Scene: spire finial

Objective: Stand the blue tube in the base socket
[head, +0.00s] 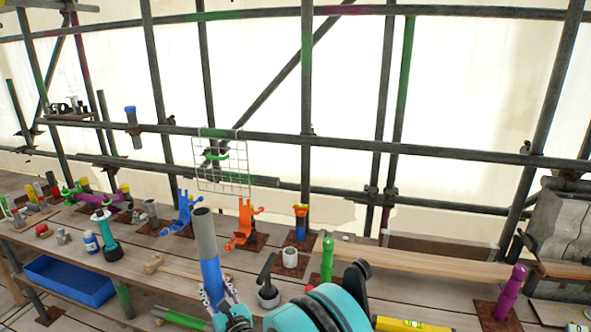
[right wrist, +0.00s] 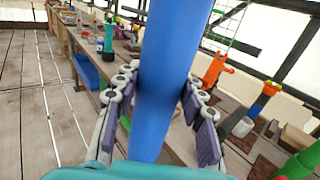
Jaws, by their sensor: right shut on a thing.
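The blue tube (head: 209,268) has a grey upper end and leans slightly in the head view. My right gripper (head: 220,292) is shut around its lower blue part. In the right wrist view the blue tube (right wrist: 167,60) runs between the two finger pads, and its ends are out of frame. A short pale socket (head: 290,256) stands upright on a brown plate, to the right of the tube and apart from it; it looks like the base socket. It also shows in the right wrist view (right wrist: 243,127). My left gripper is not in view.
A dark-handled tool in a pale cup (head: 268,290) stands just right of the gripper. Orange (head: 243,225) and blue (head: 183,216) stands are behind. A green post (head: 327,258) rises right of the socket. A mallet (head: 160,264) and blue bin (head: 68,280) are left.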

